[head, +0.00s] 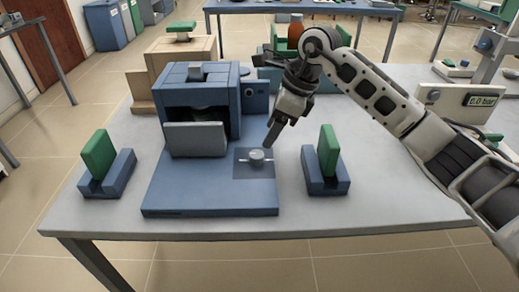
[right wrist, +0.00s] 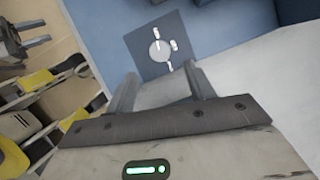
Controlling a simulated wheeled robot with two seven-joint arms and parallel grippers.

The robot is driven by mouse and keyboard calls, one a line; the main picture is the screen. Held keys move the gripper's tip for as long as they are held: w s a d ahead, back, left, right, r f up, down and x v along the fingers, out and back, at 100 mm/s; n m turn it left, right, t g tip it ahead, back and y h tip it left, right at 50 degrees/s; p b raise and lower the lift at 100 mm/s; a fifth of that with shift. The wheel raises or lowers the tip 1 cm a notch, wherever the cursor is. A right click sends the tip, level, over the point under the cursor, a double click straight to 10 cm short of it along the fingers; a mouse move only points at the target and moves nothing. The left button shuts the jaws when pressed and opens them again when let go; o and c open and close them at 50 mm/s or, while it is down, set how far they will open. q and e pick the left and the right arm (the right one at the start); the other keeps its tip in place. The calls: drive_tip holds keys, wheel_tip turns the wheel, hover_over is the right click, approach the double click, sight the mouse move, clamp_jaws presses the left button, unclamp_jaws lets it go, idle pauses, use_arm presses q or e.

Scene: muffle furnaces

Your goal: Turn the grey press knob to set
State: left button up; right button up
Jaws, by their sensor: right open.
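The grey press knob (head: 256,156) is a small round knob with a pale pointer line. It sits on a dark square panel (head: 241,172) on the base of the blue press (head: 165,190). The right wrist view also shows the knob (right wrist: 160,50), beyond the fingers, with white marks around it. My right gripper (head: 270,138) comes in from the right, just above and behind the knob. In the right wrist view its two fingers (right wrist: 162,88) are apart with nothing between them. The knob is ahead of the fingertips, apart from them. My left gripper does not show in the head view.
Blue holders with green blocks stand left (head: 107,180) and right (head: 326,172) of the press. A grey plate (head: 195,139) stands in front of its opening. A 6.0 bar display (head: 481,99) is at the right. The table front right (head: 390,205) is clear.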

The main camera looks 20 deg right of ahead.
sight(257, 154)
drive_tip(key=x, duration=0.7)
drive_tip(key=shift+a+f, duration=0.15)
drive_tip(key=shift+f, duration=0.1)
drive_tip(key=c, duration=1)
